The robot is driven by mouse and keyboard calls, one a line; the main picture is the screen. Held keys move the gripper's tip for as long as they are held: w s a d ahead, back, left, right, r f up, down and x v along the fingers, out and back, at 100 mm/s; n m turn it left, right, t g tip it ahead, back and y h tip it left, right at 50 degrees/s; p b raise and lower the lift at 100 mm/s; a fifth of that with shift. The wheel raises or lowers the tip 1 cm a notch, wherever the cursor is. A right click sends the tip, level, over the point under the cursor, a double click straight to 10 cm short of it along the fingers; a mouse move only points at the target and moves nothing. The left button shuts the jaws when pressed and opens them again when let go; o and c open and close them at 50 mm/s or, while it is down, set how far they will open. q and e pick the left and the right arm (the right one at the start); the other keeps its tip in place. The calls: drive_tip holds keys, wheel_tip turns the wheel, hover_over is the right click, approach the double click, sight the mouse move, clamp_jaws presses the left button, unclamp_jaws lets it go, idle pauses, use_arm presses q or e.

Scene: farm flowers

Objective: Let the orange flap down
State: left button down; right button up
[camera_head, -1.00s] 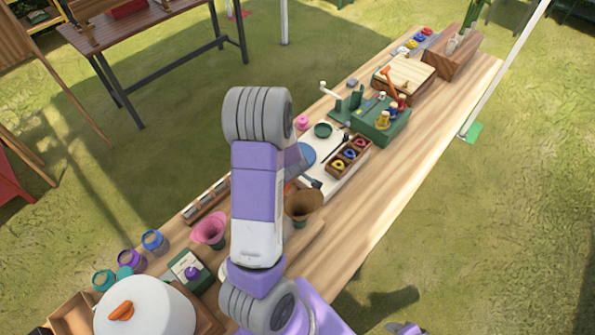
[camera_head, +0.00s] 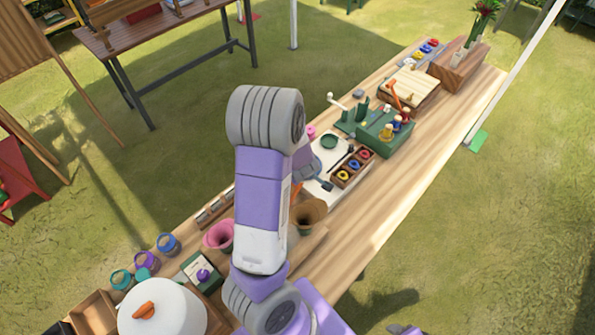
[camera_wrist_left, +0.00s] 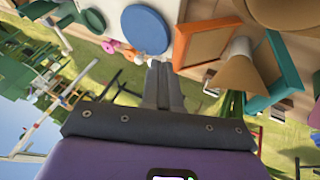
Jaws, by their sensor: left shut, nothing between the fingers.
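My left gripper (camera_wrist_left: 163,85) shows in the left wrist view with its two grey fingers together and nothing between them. An orange-framed flap (camera_wrist_left: 181,48) with a tan panel is just beyond and right of the fingertips, apart from them in the picture. I cannot tell its exact tilt. In the head view, only an orange sliver (camera_head: 297,192) shows beside my left arm, which hides the rest and the fingers. A blue disc (camera_wrist_left: 146,30) lies left of the flap. A brown cone (camera_wrist_left: 236,72) stands right of it. My right gripper is not in view.
A teal-framed panel (camera_wrist_left: 285,65) is beside the brown cone. The table's right side is clear.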

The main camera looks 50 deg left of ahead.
use_arm(q)
drive_tip(key=r, duration=0.1)
drive_tip(key=r+p, duration=0.1)
drive_tip(key=d+r+p, duration=0.1)
drive_tip(key=shift+w+d+r, duration=0.1)
drive_tip(key=shift+w+r, duration=0.25)
drive_tip(key=shift+s+f, duration=0.1)
